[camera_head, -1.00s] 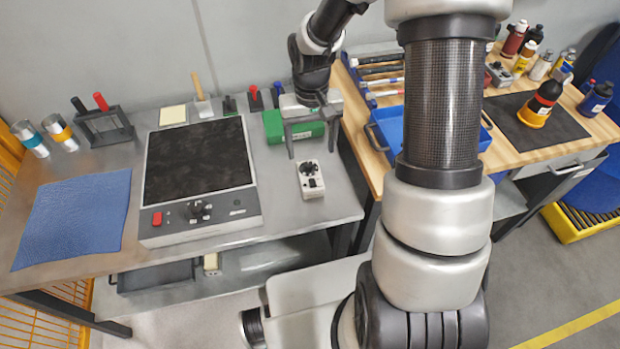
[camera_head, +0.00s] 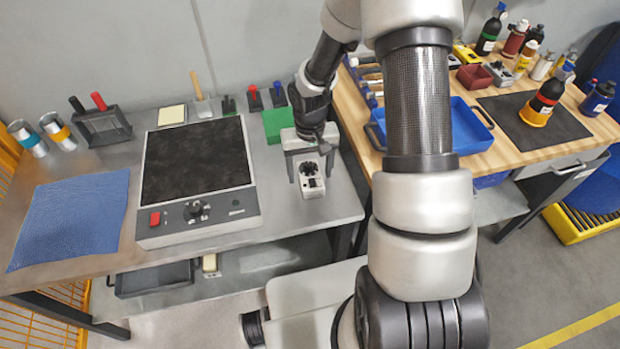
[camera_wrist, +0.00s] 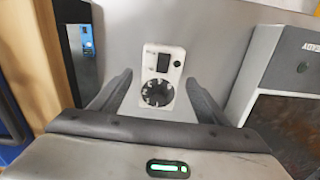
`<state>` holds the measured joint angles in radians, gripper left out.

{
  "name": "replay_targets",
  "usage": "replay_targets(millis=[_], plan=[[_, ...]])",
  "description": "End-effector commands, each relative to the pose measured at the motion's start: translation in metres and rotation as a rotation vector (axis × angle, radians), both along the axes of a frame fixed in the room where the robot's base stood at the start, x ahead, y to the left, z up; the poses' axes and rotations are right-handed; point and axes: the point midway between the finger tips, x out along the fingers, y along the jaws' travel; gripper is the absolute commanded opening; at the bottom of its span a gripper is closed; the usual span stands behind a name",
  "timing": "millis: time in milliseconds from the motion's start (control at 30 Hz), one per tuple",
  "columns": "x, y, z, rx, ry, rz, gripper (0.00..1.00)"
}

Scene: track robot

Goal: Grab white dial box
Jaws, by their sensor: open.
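The white dial box (camera_head: 312,186) lies on the grey metal bench, with a black dial and a small black switch on its top. It also shows in the wrist view (camera_wrist: 160,75), with the dial toward my gripper. My gripper (camera_head: 307,172) is open, its two fingers pointing down around the far part of the box. In the wrist view my gripper (camera_wrist: 160,90) has one finger on each side of the box, with a gap between. The fingers hide little of the box. I cannot tell whether the fingertips reach bench height.
A hot-plate-like device (camera_head: 197,230) with a dark top stands left of the box. A green box (camera_head: 276,124) lies behind my gripper. A wooden bench (camera_head: 460,166) with a blue tray (camera_head: 470,137) is at the right. The bench in front of the box is clear.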

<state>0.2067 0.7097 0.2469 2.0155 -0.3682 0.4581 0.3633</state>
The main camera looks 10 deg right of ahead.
Motion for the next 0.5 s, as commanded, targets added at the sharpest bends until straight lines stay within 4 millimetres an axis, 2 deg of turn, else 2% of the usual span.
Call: replay_targets(millis=[67, 333, 500], plan=[[0.0000, -0.0001, 0.0002, 0.000, 0.000, 0.000, 0.65], [0.0000, -0.0001, 0.0004, 0.000, 0.000, -0.001, 0.20], [0.0002, -0.0001, 0.0007, 0.000, 0.000, -0.001, 0.18]])
